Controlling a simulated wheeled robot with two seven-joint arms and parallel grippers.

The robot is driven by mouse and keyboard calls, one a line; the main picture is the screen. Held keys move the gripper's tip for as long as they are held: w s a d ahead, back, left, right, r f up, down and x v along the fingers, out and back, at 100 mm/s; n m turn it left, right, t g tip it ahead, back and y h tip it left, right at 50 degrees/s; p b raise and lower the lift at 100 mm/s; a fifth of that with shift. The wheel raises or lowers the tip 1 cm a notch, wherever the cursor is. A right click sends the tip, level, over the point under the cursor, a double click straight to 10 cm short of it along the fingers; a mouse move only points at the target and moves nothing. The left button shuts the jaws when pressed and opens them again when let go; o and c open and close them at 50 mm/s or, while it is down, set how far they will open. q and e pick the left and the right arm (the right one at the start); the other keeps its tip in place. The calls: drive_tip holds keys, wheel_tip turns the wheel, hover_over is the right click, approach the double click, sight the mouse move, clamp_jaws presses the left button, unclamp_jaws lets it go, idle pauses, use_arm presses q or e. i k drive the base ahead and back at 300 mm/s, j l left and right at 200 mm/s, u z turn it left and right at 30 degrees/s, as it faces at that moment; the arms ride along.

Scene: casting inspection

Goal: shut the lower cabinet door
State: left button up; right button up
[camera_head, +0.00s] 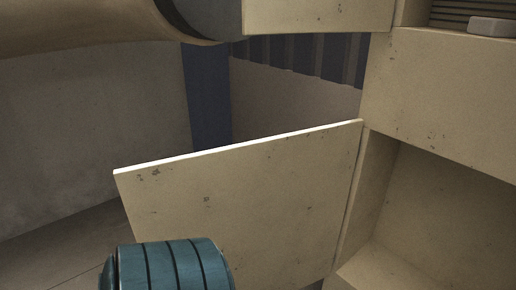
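The lower cabinet door (250,200) is a flat beige panel with dark specks. It stands wide open, swung out to the left from its upright hinge edge beside the lower compartment. The beige cabinet (440,105) fills the right side, and its open lower compartment (440,215) looks empty where it shows. The bottom of the door runs out of view or is hidden behind a teal ribbed cylinder. Neither of my grippers is in view.
An upper door (315,14) also stands open above. A small pale block (492,26) sits in the upper compartment. The teal ribbed cylinder (175,265) is in front of the lower door's bottom left. A tan curved shape (80,25) crosses the top left. A grey wall (90,130) stands behind.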

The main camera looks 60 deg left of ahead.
sight(274, 207)
drive_tip(key=k+j+z, duration=0.1)
drive_tip(key=k+j, duration=0.4)
drive_tip(key=j, duration=0.2)
drive_tip(key=k+j+z, duration=0.1)
drive_tip(key=k+j, duration=0.4)
drive_tip(key=j, duration=0.15)
drive_tip(key=k+j, duration=0.1)
drive_tip(key=j, duration=0.25)
drive_tip(key=k+j+z, duration=0.1)
drive_tip(key=j, duration=0.3)
drive_tip(key=k+j+z, duration=0.1)
drive_tip(key=j, duration=0.25)
drive_tip(key=k+j, duration=0.15)
drive_tip(key=j, duration=0.2)
drive_tip(key=i+j, duration=0.1)
drive_tip(key=j, duration=0.25)
drive_tip(key=i+j+z, duration=0.1)
drive_tip(key=j, duration=0.65)
drive_tip(key=i+z, duration=0.05)
